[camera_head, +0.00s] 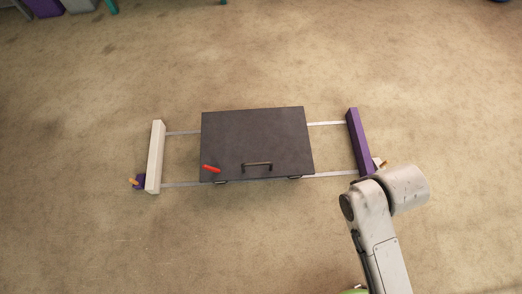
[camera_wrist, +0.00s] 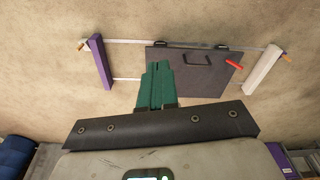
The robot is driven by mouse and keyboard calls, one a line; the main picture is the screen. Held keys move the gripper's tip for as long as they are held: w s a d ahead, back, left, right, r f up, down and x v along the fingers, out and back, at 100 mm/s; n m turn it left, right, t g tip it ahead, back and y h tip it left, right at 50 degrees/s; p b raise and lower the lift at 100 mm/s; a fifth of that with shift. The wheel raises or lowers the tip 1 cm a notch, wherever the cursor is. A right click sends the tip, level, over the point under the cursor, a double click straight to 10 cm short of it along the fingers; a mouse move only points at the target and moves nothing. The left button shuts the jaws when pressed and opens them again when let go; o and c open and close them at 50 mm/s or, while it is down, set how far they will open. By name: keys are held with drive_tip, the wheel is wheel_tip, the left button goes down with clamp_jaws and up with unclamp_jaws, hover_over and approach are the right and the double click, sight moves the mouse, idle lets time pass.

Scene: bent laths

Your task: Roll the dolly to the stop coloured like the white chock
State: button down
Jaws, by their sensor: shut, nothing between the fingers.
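The dolly (camera_head: 255,135) is a dark flat slab with a black handle (camera_head: 257,164) and a red lever (camera_head: 211,169) near its front edge. It sits on two thin rails between a white stop (camera_head: 156,155) at left and a purple stop (camera_head: 358,140) at right, touching neither. A purple chock (camera_head: 140,180) with an orange peg lies beside the white stop. A white chock (camera_head: 377,162) with an orange peg lies beside the purple stop, partly hidden by my arm. In the wrist view my gripper (camera_wrist: 157,66) has green fingers, shut and empty, seen against the dolly (camera_wrist: 200,75).
The rails (camera_head: 182,184) show on both sides of the dolly, and the stretches to each stop look clear. The carpet around is mostly free. Purple and grey boxes (camera_head: 80,5) stand at the far left edge. A blue object (camera_wrist: 14,155) shows at the wrist view's lower left.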

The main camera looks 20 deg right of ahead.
sight(259, 163)
idle(0.4)
